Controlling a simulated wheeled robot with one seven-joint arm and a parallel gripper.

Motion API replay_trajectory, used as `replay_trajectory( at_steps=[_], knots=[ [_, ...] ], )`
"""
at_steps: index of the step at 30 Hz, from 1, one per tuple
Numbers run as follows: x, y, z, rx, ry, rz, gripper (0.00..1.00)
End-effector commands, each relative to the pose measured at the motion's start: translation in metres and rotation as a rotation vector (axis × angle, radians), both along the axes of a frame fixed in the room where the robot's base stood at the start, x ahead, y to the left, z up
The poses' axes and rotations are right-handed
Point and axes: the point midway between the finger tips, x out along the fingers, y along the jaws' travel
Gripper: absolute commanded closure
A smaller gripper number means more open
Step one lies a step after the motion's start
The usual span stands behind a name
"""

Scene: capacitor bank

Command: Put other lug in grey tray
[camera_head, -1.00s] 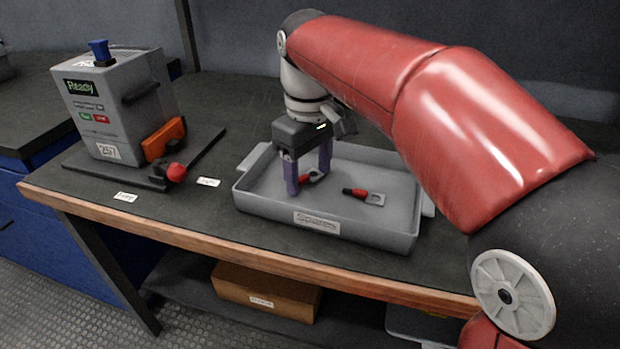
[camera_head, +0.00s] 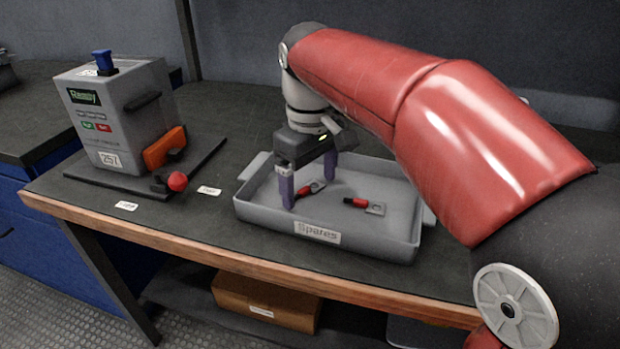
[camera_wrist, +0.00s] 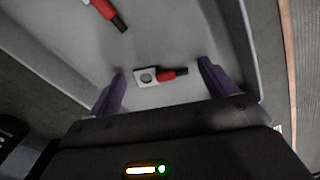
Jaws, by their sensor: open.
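The grey tray (camera_head: 385,245) labelled "Spares" sits on the bench and holds two red lugs with dark ends and flat metal tongues. One lug (camera_head: 312,187) lies at the tray's left-middle, beside my gripper; the other lug (camera_head: 364,204) lies to its right. My gripper (camera_head: 309,186) is over the left part of the tray, fingers pointing down, spread wide and empty. In the wrist view, one lug (camera_wrist: 172,74) lies between the open fingers (camera_wrist: 163,80), apart from both, and the second lug (camera_wrist: 105,12) shows at the top edge.
A grey machine (camera_head: 120,115) reading "Ready" stands on a dark base plate at the left, with an orange lever (camera_head: 164,147) and a red knob (camera_head: 177,181). Two small white labels lie on the bench. A cardboard box (camera_head: 265,300) sits on the shelf below.

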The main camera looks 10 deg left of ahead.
Motion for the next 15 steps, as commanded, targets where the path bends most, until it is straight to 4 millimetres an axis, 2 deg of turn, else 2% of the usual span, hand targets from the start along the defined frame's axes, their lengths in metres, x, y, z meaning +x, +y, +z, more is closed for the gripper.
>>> replay_trajectory(
  at_steps=[5, 15],
  knots=[
    [0.001, 0.0, 0.03, 0.002, -0.004, -0.001, 0.16],
    [0.001, 0.001, 0.102, 0.001, -0.002, 0.0, 0.16]
  ],
)
